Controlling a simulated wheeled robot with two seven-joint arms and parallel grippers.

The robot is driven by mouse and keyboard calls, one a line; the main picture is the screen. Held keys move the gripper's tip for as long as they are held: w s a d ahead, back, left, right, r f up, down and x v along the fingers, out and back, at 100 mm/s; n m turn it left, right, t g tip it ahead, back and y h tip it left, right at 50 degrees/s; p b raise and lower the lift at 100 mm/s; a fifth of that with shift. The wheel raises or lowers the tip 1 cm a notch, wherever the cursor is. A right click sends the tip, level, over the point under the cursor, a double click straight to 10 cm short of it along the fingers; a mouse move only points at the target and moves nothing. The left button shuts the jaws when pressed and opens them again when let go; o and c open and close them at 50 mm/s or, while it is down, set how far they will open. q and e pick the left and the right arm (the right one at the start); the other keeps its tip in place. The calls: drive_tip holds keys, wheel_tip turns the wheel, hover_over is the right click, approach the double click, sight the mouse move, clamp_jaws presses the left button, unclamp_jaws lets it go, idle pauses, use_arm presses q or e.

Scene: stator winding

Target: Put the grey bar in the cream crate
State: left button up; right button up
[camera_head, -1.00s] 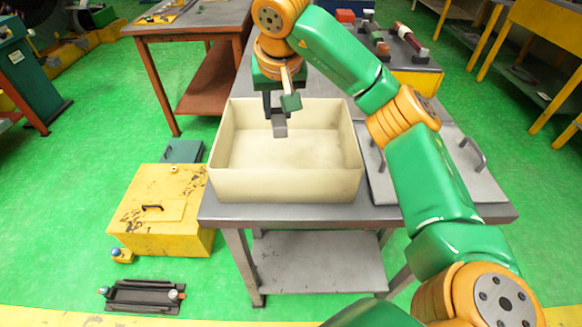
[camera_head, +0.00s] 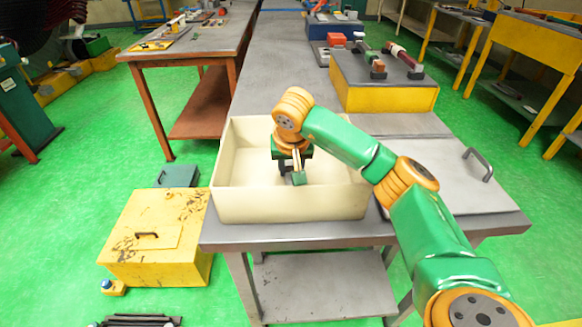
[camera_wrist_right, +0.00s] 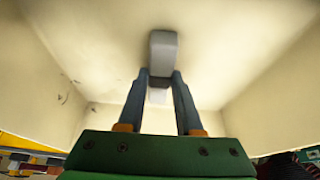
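The cream crate (camera_head: 290,206) stands open at the front of the grey table. My right gripper (camera_head: 285,170) reaches down inside it, pointing at its floor. In the right wrist view, the grey bar (camera_wrist_right: 163,46) lies between the fingertips of my right gripper (camera_wrist_right: 160,78) and extends past them, with the crate's cream floor and walls (camera_wrist_right: 265,60) behind. The fingers look closed on its sides. Whether the bar touches the floor cannot be told. In the head view the bar is mostly hidden by the gripper and wrist. My left gripper is not in view.
A grey plate with a handle (camera_head: 445,172) lies right of the crate. A yellow-sided box (camera_head: 385,98) with parts on top stands behind it. A yellow chest (camera_head: 155,235) is on the floor at left.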

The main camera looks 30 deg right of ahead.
drive_tip(key=o, duration=0.4)
drive_tip(key=shift+r, duration=0.1)
drive_tip(key=p+v, duration=0.2)
drive_tip(key=v, duration=1)
drive_tip(key=shift+w+r, duration=0.1)
